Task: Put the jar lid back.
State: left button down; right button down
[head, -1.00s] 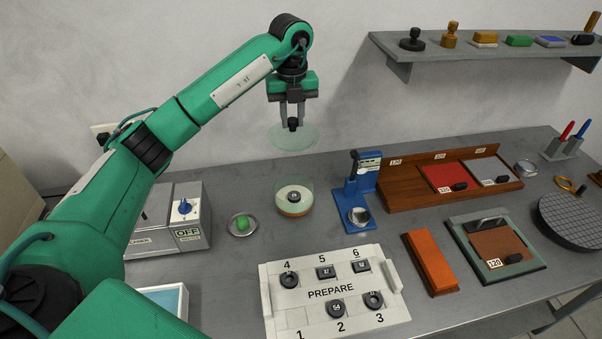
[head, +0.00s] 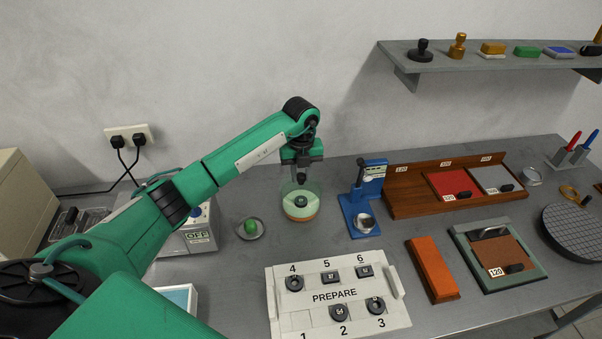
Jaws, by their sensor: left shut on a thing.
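The jar (head: 300,211) is a short clear glass with an orange base, standing on the grey bench left of the blue press. A dark round piece (head: 301,201) lies inside it. My left gripper (head: 300,180) points straight down over the jar, shut on the black knob of the clear glass lid (head: 308,188). The lid is at the jar's top; whether it touches the rim cannot be told. My right gripper is not in view.
A white PREPARE tray (head: 335,296) with several numbered dark pieces stands in front of the jar. A small dish (head: 250,236) with a green lump is to the left. A blue stand (head: 362,200) is close on the right.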

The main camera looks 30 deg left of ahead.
pick_arm(q)
jog(key=shift+f, duration=0.55)
jog(key=shift+f+b, duration=0.45)
jog(key=shift+f, duration=0.2)
jog(key=c, duration=1.2)
grip_release()
jog(key=shift+r, duration=0.1)
